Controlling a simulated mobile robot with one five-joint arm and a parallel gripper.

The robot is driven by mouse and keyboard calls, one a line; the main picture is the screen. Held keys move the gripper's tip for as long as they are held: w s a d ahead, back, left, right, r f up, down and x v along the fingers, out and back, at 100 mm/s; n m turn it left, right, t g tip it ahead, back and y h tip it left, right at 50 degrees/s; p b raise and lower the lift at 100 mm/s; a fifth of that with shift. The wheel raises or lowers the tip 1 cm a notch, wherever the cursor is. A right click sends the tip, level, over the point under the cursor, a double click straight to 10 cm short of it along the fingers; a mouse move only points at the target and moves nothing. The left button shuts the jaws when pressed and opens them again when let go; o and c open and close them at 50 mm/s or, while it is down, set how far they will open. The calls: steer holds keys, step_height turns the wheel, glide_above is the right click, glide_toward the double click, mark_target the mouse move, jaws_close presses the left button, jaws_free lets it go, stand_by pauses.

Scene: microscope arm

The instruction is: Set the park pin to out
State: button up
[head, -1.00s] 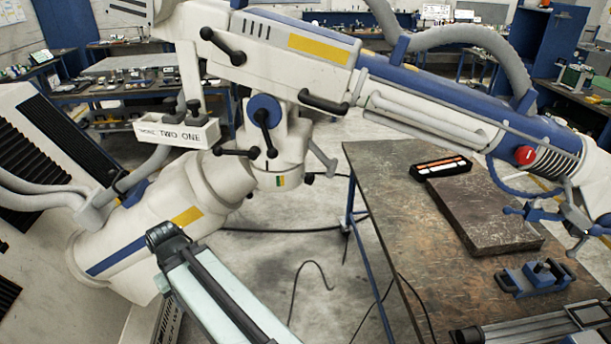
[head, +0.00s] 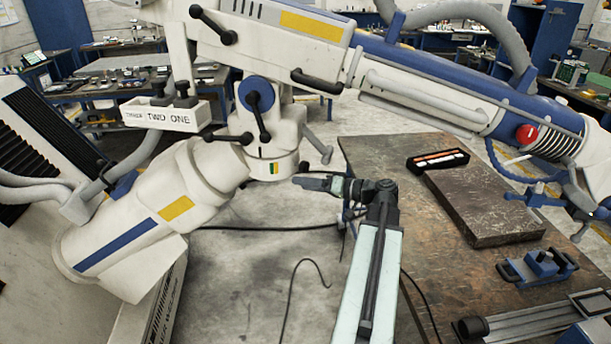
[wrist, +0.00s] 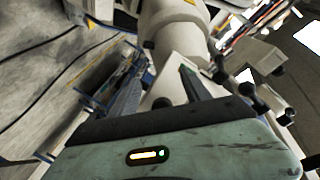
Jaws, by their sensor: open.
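The white microscope arm has a lower collar with a green and orange mark (head: 273,168). A small dark knob (head: 303,167), which looks like the park pin, sticks out from the collar's right side. Whether it is in or out is too small to tell. My gripper (head: 297,181) is just below and right of the collar, pointing left, close to the knob; contact cannot be told. In the wrist view my gripper (wrist: 160,66) is open, with white machine parts beyond and between its fingers. A dark knob (wrist: 160,103) shows between the fingers there.
Black clamp levers (head: 262,125) hang above the collar. A workbench (head: 400,160) with a dark slab (head: 485,205) and a blue fixture (head: 538,266) is on the right. A red knob (head: 526,133) is on the upper arm. Cables lie on the floor.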

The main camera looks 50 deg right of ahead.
mark_target(307, 168)
steer(key=s+d+r+t+h, duration=0.2)
steer(key=s+d+r, duration=0.1)
steer(key=s+d, duration=0.2)
steer(key=shift+m, duration=0.4)
steer(key=x, duration=0.8)
steer(key=shift+w, duration=0.25)
jaws_close()
stand_by(0.4)
